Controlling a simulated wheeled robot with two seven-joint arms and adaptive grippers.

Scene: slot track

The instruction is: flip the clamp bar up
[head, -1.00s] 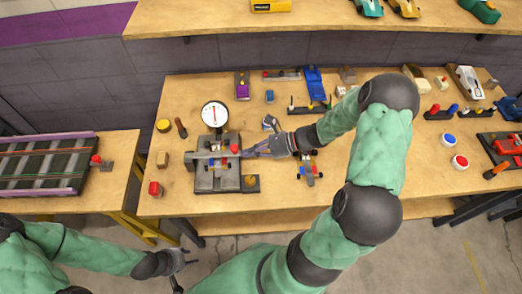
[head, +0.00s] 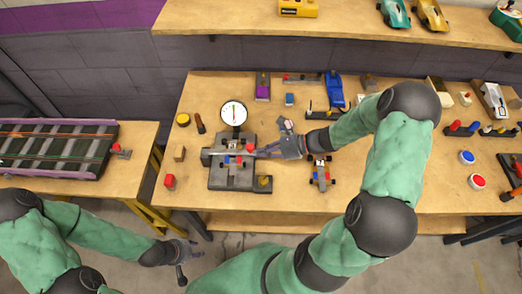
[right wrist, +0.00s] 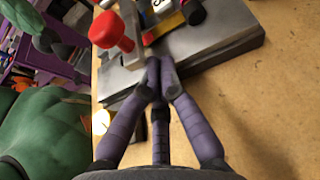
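The clamp fixture is a grey metal block (head: 232,178) on the middle table, with a white dial gauge (head: 234,112) above it. A grey bar with a red knob (head: 250,148) lies across it; the knob and bar show large in the right wrist view (right wrist: 113,30). A small toy car sits in the fixture, partly hidden. My right gripper (head: 262,151) reaches in from the right beside the knob. In the right wrist view its purple fingers (right wrist: 160,72) come together at the bar's edge, with nothing visible between them. My left gripper (head: 186,259) hangs low, fingers spread and empty.
A small wheeled car (head: 320,172) stands right of the fixture. A track (head: 55,150) lies on the left table. The front strip of the middle table is mostly clear.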

